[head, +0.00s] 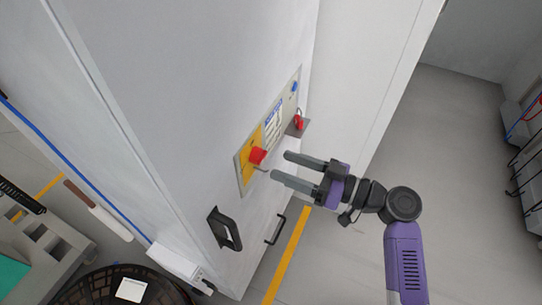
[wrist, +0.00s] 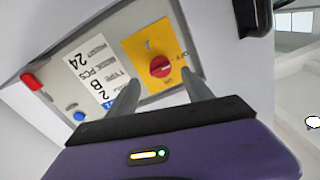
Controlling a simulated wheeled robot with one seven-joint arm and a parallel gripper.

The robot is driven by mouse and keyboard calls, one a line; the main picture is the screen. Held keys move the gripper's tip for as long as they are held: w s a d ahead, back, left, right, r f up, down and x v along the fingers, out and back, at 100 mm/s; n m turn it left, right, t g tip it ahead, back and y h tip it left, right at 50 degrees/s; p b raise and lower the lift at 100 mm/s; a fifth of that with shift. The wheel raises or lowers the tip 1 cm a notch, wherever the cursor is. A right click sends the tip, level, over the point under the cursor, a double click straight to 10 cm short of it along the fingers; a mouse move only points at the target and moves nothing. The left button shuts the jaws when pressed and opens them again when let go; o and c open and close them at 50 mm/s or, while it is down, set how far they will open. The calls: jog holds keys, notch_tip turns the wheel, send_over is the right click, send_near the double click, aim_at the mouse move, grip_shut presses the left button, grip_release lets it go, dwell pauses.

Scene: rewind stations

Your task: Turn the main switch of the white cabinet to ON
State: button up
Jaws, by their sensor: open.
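The white cabinet (head: 215,75) fills the middle of the head view, with a control panel (head: 245,181) on its face. The main switch, a round red knob (head: 257,156), sits on a yellow plate at the panel's near end. In the wrist view the red knob (wrist: 160,66) has a pale bar across it, roughly level in the picture, and OFF and ON are printed beside it. I cannot tell which mark it points at. My gripper (head: 281,165) is open and empty, its fingertips just short of the knob. In the wrist view the fingers (wrist: 160,80) lie either side of it.
The panel also has a white label (wrist: 92,70), a blue button (wrist: 79,116) and a red part (wrist: 32,81) at its far end. A black handle (head: 224,230) juts out below the panel. Open floor (head: 440,130) lies right of the cabinet.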

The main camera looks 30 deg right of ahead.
aim_at(258, 156)
jog(key=shift+p+x, duration=0.4)
jog(key=shift+x, duration=2.25)
grip_shut()
